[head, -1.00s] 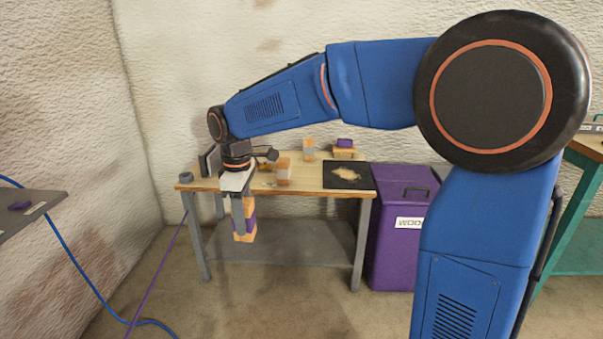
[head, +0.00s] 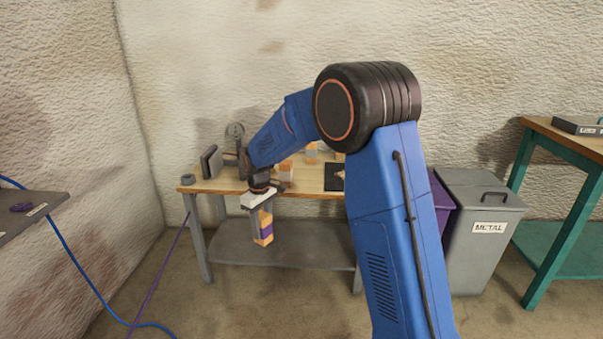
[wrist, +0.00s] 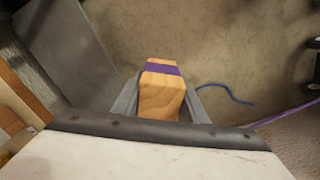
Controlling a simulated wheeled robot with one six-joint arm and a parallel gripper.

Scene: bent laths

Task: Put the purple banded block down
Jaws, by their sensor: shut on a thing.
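The purple banded block (head: 264,227) is a light wooden block with a purple band around its middle. My gripper (head: 257,222) is shut on it and holds it in the air in front of the workbench, below the level of its top. The block hangs lengthwise downward, slightly tilted. In the wrist view the block (wrist: 160,95) sits between the two grey fingers of my gripper (wrist: 160,103), with bare floor beyond it.
The wooden workbench (head: 320,184) has a grey lower shelf (head: 290,245). A grey METAL bin (head: 478,243) and a partly hidden purple bin (head: 441,203) stand right. A blue cable (head: 80,280) lies left. Floor in front is free.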

